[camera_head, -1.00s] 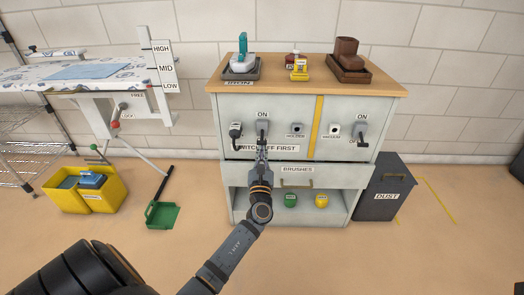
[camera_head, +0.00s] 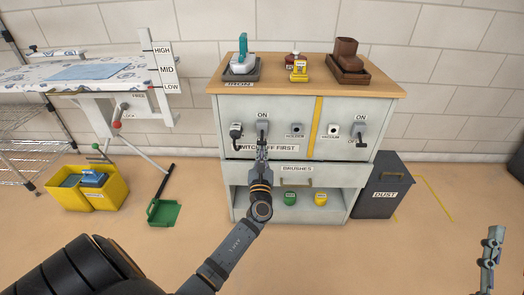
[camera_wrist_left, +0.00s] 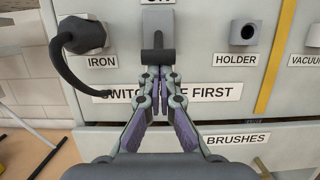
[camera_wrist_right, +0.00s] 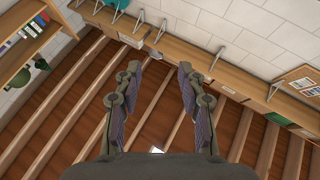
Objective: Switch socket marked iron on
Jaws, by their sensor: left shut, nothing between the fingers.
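The socket marked IRON (camera_wrist_left: 82,34) has a dark plug with a cord in it; it also shows on the cabinet front in the head view (camera_head: 236,130). Right of it is a grey switch (camera_wrist_left: 157,28) under an ON label, with its dark lever (camera_wrist_left: 157,57) hanging down. My left gripper (camera_wrist_left: 162,76) is shut and empty, its tips at the lever's lower end; I cannot tell whether they touch. In the head view the left gripper (camera_head: 262,150) hides the area below the switch. My right gripper (camera_wrist_right: 160,68) is open and empty, away from the cabinet.
A HOLDER socket (camera_wrist_left: 243,32) and a yellow stripe (camera_wrist_left: 276,60) lie right of the switch. A second switch (camera_head: 359,130) is farther right. The BRUSHES drawer (camera_head: 330,175) is below. A dust bin (camera_head: 385,190) stands right of the cabinet, and a yellow bin (camera_head: 110,190) stands left.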

